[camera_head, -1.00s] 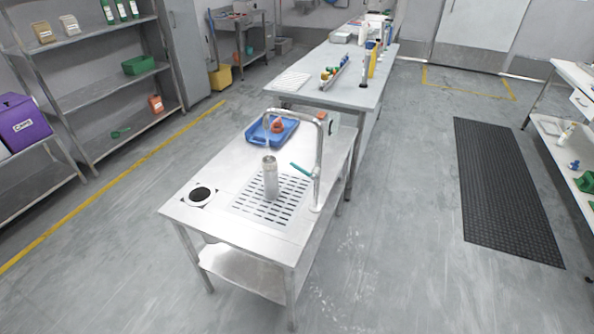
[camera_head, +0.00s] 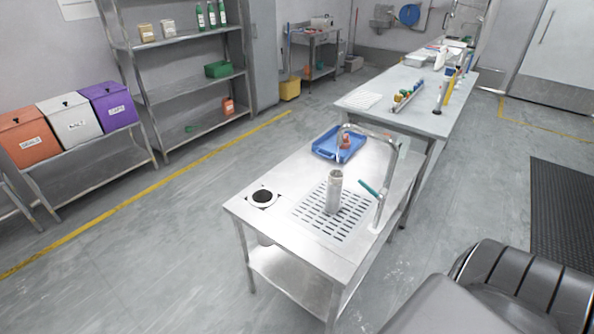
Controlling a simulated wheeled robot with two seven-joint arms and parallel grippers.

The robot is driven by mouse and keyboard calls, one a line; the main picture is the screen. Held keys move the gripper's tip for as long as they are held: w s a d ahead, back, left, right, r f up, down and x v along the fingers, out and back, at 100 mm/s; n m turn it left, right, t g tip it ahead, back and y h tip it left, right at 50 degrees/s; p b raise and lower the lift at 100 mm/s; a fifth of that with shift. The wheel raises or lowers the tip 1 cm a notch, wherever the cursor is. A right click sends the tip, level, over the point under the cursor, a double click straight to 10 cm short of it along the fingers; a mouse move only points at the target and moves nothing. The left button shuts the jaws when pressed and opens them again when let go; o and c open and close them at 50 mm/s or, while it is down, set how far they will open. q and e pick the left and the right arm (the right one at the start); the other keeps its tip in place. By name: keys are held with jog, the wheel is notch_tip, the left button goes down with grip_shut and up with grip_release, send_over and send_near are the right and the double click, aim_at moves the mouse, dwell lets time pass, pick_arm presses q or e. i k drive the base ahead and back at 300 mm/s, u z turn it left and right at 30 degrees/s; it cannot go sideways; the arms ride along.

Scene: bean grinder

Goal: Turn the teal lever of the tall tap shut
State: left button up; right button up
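The tall tap (camera_head: 384,188) is a silver pipe rising from the right side of the metal sink table and bending over to the left. Its teal lever (camera_head: 369,187) sticks out from the pipe toward the upper left, at about mid height. A grey metal cylinder (camera_head: 334,192) stands upright on the slotted drain grate (camera_head: 310,212), below the spout. Whether water runs from the spout is too small to tell. Neither of my grippers shows. A dark grey, ribbed part of my own body fills the bottom right corner, well apart from the tap.
The metal sink table (camera_head: 285,238) has a round dark opening (camera_head: 263,197) at its left and a blue tray (camera_head: 325,146) with a reddish object behind. A longer bench (camera_head: 390,120) stands beyond. Labelled bins (camera_head: 68,122) and shelves line the left. The floor left of the table is clear.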

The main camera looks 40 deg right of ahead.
aim_at(379, 198)
jog(key=u, duration=0.15)
jog(key=i, duration=3.5)
jog(key=z, duration=4.55)
